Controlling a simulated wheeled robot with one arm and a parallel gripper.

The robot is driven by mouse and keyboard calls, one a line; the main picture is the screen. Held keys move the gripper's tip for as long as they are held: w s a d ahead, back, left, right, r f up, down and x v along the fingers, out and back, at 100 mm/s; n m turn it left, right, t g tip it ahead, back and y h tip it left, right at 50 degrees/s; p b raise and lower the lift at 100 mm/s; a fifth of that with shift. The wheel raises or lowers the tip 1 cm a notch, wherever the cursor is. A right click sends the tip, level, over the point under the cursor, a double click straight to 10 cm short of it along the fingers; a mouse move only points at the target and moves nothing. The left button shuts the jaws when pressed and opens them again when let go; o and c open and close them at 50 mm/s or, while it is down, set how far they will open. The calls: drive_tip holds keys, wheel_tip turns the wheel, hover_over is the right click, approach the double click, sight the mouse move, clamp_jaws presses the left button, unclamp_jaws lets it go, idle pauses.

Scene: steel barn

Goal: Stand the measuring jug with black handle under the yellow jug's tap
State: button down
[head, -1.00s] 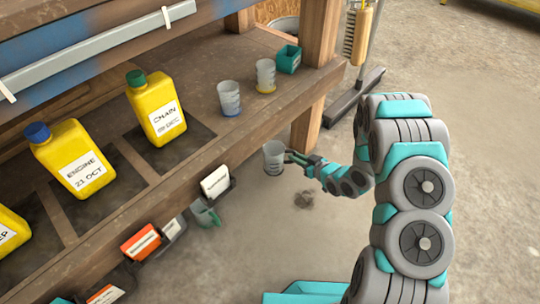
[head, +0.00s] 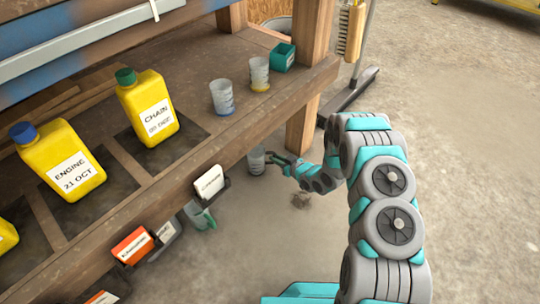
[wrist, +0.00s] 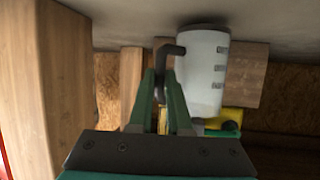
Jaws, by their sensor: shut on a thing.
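A clear measuring jug (head: 256,161) with graduation marks is held beside the shelf's front edge, lower than the shelf top. In the wrist view the jug (wrist: 203,75) shows large, with its black handle (wrist: 168,53) between my fingertips. My gripper (head: 290,163) is shut on this handle; its green fingers also show in the wrist view (wrist: 166,85). Beyond the jug in the wrist view is part of a yellow object (wrist: 229,117) with a dark round part; I cannot make out a tap. Two yellow jugs, CHAIN (head: 147,105) and ENGINE (head: 58,160), stand on the shelf.
The wooden shelf (head: 200,150) has a thick front edge and a post (head: 301,120) near the jug. Two measuring cups (head: 222,98) (head: 259,72) and a teal box (head: 283,57) stand on it. A green-handled jug (head: 199,214) is below the edge. Concrete floor is open at right.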

drive_tip(key=shift+w+a, duration=1.5)
drive_tip(key=shift+w, duration=0.05)
drive_tip(key=shift+f+b, duration=0.4)
drive_tip(key=shift+f, duration=0.2)
drive_tip(key=shift+d+f, duration=0.1)
drive_tip(key=c, duration=1.3)
unclamp_jaws()
drive_tip(key=o, duration=0.4)
drive_tip(key=shift+o, duration=0.2)
